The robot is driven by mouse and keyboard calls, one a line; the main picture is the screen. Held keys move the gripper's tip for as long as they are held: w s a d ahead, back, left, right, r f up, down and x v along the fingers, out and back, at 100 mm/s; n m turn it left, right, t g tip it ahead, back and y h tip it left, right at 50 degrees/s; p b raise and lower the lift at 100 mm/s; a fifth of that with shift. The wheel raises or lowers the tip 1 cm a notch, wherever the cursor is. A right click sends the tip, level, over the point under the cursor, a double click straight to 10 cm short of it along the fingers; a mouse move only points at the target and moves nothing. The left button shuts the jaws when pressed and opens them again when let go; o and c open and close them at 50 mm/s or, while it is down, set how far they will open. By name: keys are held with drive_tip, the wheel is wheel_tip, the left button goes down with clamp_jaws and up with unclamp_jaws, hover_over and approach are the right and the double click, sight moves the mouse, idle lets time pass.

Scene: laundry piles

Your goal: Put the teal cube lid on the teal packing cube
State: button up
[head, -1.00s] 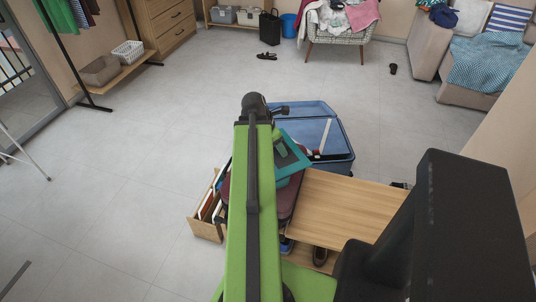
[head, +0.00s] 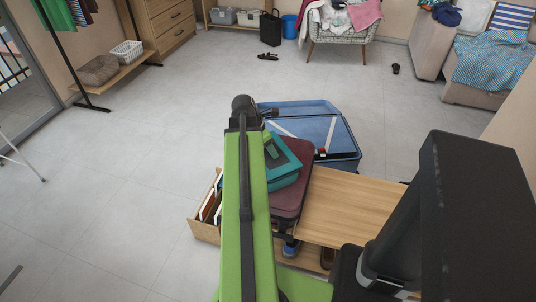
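The teal packing cube (head: 287,182) sits on a maroon padded case (head: 293,203) in the head view, partly hidden behind my green arm. The teal cube lid (head: 291,161), with a darker panel, lies over the cube. I cannot tell whether it touches the cube all round or is slightly above it.
An open blue suitcase (head: 345,165) lies on the floor just behind the maroon case. A wooden bench (head: 350,207) is to the right, with shoes (head: 291,248) below. A wooden box of upright items (head: 208,222) is to the left.

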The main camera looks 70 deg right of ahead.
drive_tip(key=shift+f+b, duration=0.4)
drive_tip(key=shift+f, duration=0.35)
drive_tip(key=o, duration=1.3)
drive_tip(key=shift+r, duration=0.1)
drive_tip(key=shift+r+p, duration=0.45)
drive_tip(key=shift+p, duration=0.1)
drive_tip(key=p+v, duration=1.1)
drive_tip(key=v, duration=0.1)
drive_tip(key=shift+r, duration=0.15)
